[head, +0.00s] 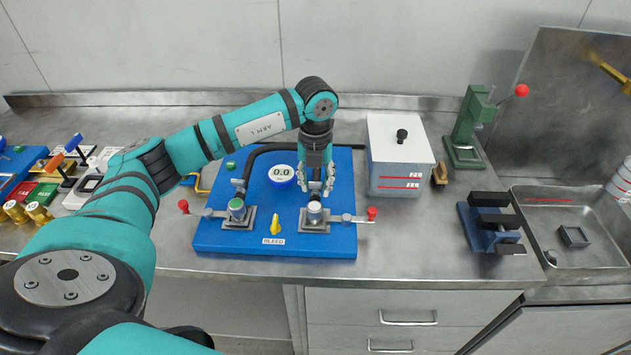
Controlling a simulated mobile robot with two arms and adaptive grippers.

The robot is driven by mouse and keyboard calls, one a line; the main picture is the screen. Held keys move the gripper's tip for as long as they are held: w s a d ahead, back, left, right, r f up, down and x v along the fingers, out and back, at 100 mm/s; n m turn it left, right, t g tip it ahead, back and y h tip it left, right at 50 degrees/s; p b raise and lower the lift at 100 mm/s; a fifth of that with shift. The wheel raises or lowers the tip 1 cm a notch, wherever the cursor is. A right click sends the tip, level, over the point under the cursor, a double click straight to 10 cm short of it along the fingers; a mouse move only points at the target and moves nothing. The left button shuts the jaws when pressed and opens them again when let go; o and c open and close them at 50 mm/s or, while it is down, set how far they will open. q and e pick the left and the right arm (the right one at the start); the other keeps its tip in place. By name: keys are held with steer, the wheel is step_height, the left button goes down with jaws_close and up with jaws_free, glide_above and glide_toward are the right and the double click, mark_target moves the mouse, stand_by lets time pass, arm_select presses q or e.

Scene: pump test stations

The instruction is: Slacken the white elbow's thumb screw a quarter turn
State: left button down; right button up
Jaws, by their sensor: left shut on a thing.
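A blue pump board (210,238) lies on the steel bench with two fittings on it. The right fitting, a pale elbow (314,214), stands on a grey plate, with a red-knobbed lever to its right. The left fitting has a green top (237,205) and a red-knobbed lever to its left. My left gripper (316,190) points down directly over the pale elbow, its fingers closed at the elbow's top. The thumb screw is hidden between the fingers, too small to make out. My right gripper is out of view.
A round gauge (281,174) reading 0.0 and a yellow bleed handle (277,222) sit near the gripper. A white box (398,150) stands close on the right, a green press (468,125) beyond it. A sink (580,195) is far right; several small parts crowd the left.

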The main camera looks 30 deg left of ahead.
mark_target(315, 182)
arm_select(q)
steer(key=shift+w+r, duration=0.1)
steer(key=c, duration=0.9)
jaws_free()
step_height(315, 182, up, 12)
steer(key=shift+f, duration=0.1)
